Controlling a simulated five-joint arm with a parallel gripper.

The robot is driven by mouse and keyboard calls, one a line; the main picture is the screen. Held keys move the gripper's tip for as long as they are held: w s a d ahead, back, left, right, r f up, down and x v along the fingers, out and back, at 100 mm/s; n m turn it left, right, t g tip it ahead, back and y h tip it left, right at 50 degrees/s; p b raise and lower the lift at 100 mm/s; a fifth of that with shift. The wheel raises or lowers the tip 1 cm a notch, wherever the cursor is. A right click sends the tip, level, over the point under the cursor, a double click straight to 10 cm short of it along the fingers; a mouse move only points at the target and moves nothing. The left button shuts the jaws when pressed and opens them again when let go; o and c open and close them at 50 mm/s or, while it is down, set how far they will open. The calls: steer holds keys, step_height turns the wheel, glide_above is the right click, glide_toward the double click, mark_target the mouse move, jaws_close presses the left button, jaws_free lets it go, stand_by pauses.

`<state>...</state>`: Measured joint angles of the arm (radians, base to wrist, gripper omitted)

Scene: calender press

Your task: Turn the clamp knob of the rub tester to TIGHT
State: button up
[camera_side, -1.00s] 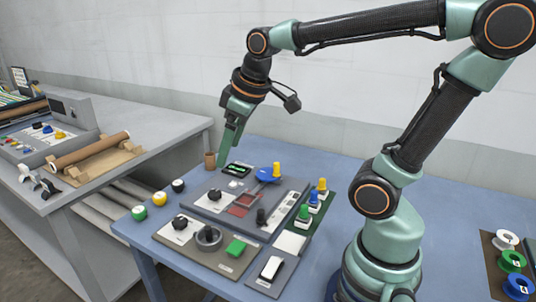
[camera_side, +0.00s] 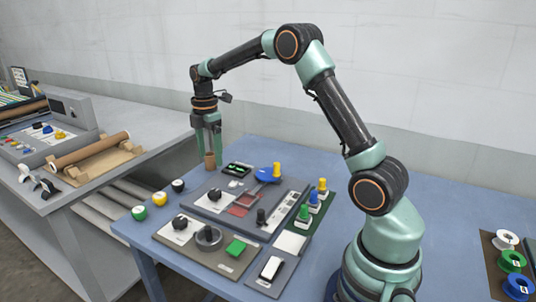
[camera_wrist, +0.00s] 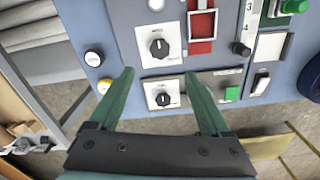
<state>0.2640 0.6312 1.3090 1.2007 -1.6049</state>
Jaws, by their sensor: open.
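Two black knobs on white dial plates show. One knob (camera_side: 214,194) is on the larger grey panel with the red piece; it also shows in the wrist view (camera_wrist: 158,47). The other knob (camera_side: 180,223) is on the nearer brownish panel and in the wrist view (camera_wrist: 163,99). I cannot read the labels well enough to tell which is the clamp knob. My gripper (camera_side: 208,164) is open and empty, pointing down at the far left of the blue table. In the wrist view my gripper (camera_wrist: 158,74) has its fingers on either side of the knobs, apart from them.
Green, yellow and black round buttons (camera_side: 160,198) line the left edge. A grey ring (camera_side: 207,237) and green block (camera_side: 236,247) share the nearer panel. Yellow, blue and green posts stand right.

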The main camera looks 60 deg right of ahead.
mark_target(214, 192)
step_height(214, 192, down, 12)
steer(key=shift+f, duration=0.1)
stand_by(0.5)
jaws_close()
